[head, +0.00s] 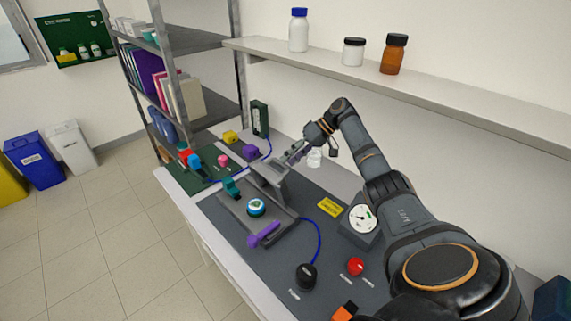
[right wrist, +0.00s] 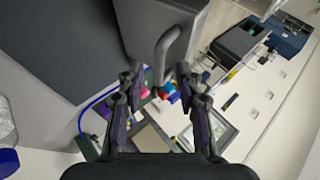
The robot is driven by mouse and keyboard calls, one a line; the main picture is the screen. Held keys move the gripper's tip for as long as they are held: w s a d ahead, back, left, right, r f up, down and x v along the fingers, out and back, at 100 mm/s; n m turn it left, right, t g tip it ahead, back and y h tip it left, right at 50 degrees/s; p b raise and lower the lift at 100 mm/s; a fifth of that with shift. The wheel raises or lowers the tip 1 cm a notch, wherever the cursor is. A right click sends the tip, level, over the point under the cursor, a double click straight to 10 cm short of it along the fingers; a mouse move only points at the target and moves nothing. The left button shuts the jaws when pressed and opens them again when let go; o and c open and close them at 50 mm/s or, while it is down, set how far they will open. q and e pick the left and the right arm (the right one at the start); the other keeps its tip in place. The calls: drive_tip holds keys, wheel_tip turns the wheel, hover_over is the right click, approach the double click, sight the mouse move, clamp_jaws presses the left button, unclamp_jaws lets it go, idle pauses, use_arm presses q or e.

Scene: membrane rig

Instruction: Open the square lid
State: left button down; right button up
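The square lid (head: 270,184) is a grey plate at the back of the grey rig base (head: 232,222); it stands steeply raised in the head view. A round blue-and-green part (head: 256,207) shows uncovered on the base. My right gripper (head: 298,152) is at the lid's upper edge. In the right wrist view, the lid (right wrist: 150,22) fills the top, and its curved grey handle (right wrist: 164,52) reaches between the fingers of my right gripper (right wrist: 160,78). The fingers are apart, with gaps on both sides of the handle. My left gripper is not in view.
A teal clamp (head: 231,187) and a purple clamp (head: 264,234) flank the base. A gauge (head: 362,218), red button (head: 355,266) and black pump knob (head: 306,276) stand to the right. A wall shelf (head: 400,88) runs behind my right arm.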

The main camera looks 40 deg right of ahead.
drive_tip(key=v, duration=0.4)
drive_tip(key=shift+s+f, duration=0.1)
drive_tip(key=shift+f, duration=0.05)
idle(0.4)
